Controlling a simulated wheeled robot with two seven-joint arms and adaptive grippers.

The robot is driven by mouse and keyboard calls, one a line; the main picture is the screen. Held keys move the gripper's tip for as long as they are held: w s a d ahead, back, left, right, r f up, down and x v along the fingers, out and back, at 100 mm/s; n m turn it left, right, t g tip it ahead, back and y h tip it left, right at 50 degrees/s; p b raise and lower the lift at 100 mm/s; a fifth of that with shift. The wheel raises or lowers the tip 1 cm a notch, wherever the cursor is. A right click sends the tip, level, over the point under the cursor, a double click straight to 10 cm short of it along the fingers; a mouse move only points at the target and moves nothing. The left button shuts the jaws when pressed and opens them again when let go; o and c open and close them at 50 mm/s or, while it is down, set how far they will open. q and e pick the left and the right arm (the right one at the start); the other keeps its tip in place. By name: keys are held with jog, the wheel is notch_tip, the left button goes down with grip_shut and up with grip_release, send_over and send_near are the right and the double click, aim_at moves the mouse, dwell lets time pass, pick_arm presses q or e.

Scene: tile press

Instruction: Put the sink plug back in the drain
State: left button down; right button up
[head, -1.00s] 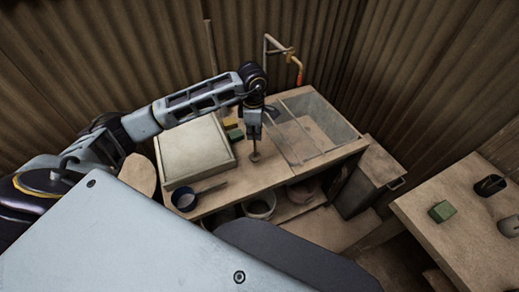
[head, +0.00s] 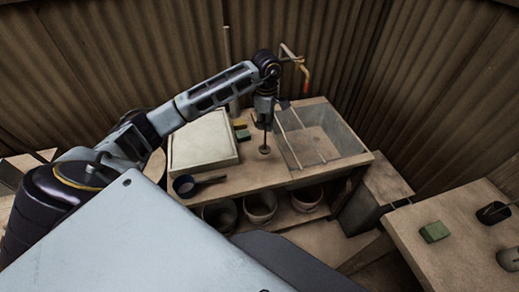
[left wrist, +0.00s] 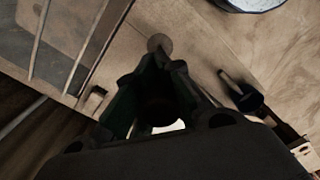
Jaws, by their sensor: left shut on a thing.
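The sink plug (head: 264,150) is a small brown disc on a thin upright stem. My left gripper (head: 265,127) points down and is shut on the stem, with the disc below the fingers. The disc is over the wooden counter, just left of the sink (head: 345,138); I cannot tell whether it touches the wood. In the left wrist view, the plug disc (left wrist: 159,43) shows beyond the dark fingers (left wrist: 160,75). The sink is a grey sunken basin at the counter's right end, crossed by two thin rods. I cannot make out the drain. My right gripper is not in view.
A pale square slab (head: 203,142) lies left of the plug, with yellow and green blocks (head: 242,134) beside it. A dark blue pan (head: 184,186) sits at the front left. A tap (head: 303,74) stands behind the sink. Buckets (head: 260,205) stand below the counter.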

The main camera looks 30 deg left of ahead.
pick_arm(q)
jog(key=shift+m, duration=0.3)
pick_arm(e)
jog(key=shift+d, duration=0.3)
pick_arm(q)
jog(key=shift+a+m, duration=0.1)
jog(key=shift+m, duration=0.5)
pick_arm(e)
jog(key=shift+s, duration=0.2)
pick_arm(q)
send_over(264, 149)
notch_tip(264, 149, down, 5)
jog(key=shift+w+f+p, duration=0.1)
jog(key=shift+p, duration=0.25)
jog(key=shift+f, duration=0.5)
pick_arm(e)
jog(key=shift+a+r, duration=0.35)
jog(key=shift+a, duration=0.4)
